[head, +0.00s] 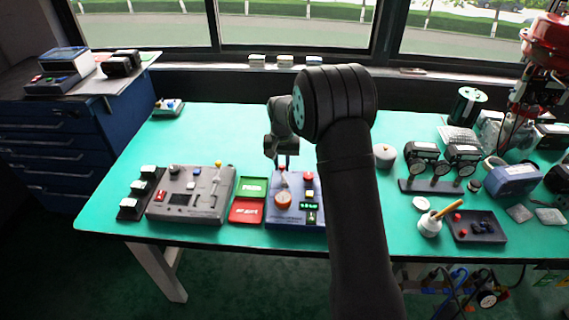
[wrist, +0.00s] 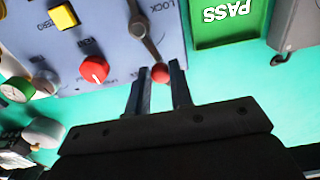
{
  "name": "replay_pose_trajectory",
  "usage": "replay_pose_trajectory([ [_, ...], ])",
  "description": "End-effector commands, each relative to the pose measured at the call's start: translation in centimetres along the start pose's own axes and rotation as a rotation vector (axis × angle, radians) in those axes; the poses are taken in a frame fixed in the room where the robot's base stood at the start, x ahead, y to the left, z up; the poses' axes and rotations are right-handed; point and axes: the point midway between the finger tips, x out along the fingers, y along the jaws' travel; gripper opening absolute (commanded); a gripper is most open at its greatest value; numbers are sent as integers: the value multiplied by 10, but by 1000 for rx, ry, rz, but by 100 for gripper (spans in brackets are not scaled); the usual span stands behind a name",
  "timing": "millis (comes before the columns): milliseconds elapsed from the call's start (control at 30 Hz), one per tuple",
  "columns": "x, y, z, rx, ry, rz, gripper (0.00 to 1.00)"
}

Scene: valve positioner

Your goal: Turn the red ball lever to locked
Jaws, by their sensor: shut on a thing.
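The red ball (wrist: 160,73) is the tip of a grey metal lever (wrist: 147,45) on a blue-grey panel (wrist: 105,30). In the wrist view the lever runs from its pivot down to the ball at the panel's edge. "LOCK" is printed above the pivot, and lettering starting "UN" is partly hidden left of the ball. My gripper (wrist: 158,84) is shut on the ball, one finger on each side. In the head view my gripper (head: 285,165) is at the back left of the panel box (head: 297,218), and the lever is hard to make out.
The panel also carries a red pointer knob (wrist: 94,69) and a yellow button (wrist: 63,16). A green PASS tray (head: 252,187) and a red tray (head: 245,212) lie just left of the box. A grey control box (head: 188,205) stands further left. Gauges (head: 440,170) stand to the right.

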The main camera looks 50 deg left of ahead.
Motion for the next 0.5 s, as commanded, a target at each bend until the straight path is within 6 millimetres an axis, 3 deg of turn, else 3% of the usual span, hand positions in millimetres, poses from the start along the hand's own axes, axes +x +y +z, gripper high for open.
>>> replay_pose_trajectory([
  [500,-1,-20,11,-491,2,0,0],
])
